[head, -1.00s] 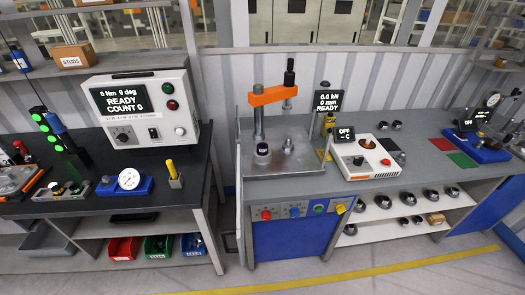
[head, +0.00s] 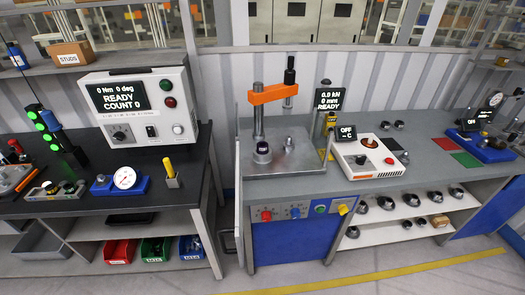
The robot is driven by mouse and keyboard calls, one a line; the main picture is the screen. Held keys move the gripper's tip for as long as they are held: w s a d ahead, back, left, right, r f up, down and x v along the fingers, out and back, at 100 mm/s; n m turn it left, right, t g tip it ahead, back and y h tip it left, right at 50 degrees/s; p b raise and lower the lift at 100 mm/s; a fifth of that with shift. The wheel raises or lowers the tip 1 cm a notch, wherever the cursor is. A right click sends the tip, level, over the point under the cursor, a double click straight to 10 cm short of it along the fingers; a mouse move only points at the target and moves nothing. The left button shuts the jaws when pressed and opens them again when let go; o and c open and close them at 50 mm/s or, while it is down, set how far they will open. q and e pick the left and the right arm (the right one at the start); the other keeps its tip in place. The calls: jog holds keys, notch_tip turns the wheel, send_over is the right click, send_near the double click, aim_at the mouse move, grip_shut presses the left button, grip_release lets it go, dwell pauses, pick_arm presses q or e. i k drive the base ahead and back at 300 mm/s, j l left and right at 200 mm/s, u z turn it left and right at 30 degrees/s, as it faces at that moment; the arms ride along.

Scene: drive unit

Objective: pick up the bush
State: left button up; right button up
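I cannot tell for certain which part is the bush. Several small dark, round metal parts (head: 386,203) sit on the white shelf under the right bench. Neither of my grippers is in view.
A white heater box (head: 365,160) stands right of the press, with red and green mats (head: 465,159) beyond it. The left bench (head: 110,205) holds a dial gauge (head: 125,178) and a torque display box (head: 142,105). Open floor lies in front, with a yellow line (head: 350,278).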

aim_at(262, 148)
jog(key=i+l+u, duration=0.15)
jog(key=l+u, duration=0.75)
jog(key=l, duration=0.15)
jog(key=l+u, duration=0.5)
jog(key=k+l+u, duration=0.15)
jog(key=l+u, duration=0.3)
jog(key=l, duration=0.15)
